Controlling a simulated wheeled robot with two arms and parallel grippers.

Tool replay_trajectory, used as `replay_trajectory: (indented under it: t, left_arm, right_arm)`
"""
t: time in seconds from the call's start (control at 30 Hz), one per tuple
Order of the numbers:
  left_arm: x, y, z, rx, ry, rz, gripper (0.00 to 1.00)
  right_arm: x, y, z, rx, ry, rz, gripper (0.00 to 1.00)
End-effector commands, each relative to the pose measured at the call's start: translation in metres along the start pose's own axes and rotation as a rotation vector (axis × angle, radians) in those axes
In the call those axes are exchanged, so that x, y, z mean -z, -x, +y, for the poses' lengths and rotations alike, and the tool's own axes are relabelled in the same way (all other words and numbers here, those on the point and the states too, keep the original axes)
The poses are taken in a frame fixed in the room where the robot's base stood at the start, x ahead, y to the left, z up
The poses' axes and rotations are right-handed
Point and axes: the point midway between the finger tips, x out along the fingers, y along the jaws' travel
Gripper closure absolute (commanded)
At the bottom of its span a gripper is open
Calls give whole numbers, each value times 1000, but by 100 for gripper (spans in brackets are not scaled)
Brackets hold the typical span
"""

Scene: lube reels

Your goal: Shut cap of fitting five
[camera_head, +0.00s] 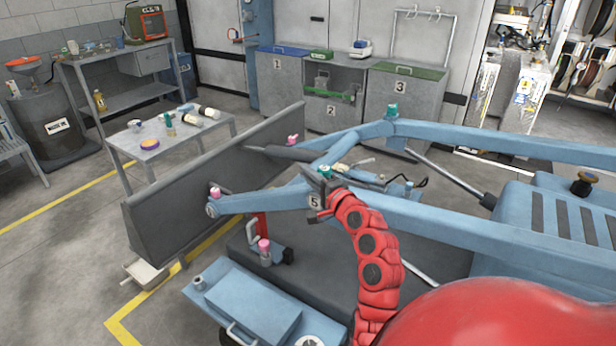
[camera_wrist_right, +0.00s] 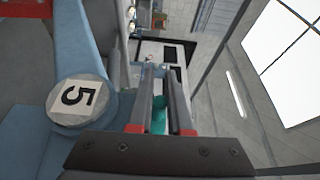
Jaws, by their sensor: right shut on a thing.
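Fitting five is marked by a plate with a black 5 (camera_head: 314,202) on the blue loader arm; the plate also shows large at the left of the wrist view (camera_wrist_right: 78,100). Its teal cap (camera_head: 325,171) shows at the joint just above the plate. My right gripper (camera_head: 322,186) is at that joint, at the end of my red arm. In the wrist view its two fingers (camera_wrist_right: 163,85) are close together with the teal cap (camera_wrist_right: 158,118) between them. The fingers hide much of the cap, so I cannot tell how far it is closed. My left gripper is not in view.
Blue loader arms (camera_head: 460,222) surround the joint closely. Pink-capped fittings (camera_head: 215,193) and another teal cap (camera_head: 392,111) sit on the machine. The grey bucket (camera_head: 150,222) is to the left. A side table (camera_head: 190,141) holds bottles. Floor is clear at lower left.

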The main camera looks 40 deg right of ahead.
Motion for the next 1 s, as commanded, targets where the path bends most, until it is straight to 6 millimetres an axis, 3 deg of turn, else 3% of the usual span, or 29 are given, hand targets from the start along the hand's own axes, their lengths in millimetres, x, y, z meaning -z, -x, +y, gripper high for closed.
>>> replay_trajectory:
  t: [0.17,0.2,0.37,0.77,0.87,1.0]
  left_arm:
    - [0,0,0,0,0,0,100]
    - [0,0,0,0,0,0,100]
    - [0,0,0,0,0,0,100]
    - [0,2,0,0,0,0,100]
    - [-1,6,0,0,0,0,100]
    - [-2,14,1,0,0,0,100]
  right_arm:
    - [0,0,2,-5,-1,0,100]
    - [0,0,2,-5,-1,0,79]
    - [0,0,2,-4,-1,0,53]
    - [1,9,1,0,0,2,53]
    - [1,24,3,-1,-1,3,53]
    - [2,60,5,-2,-3,6,53]
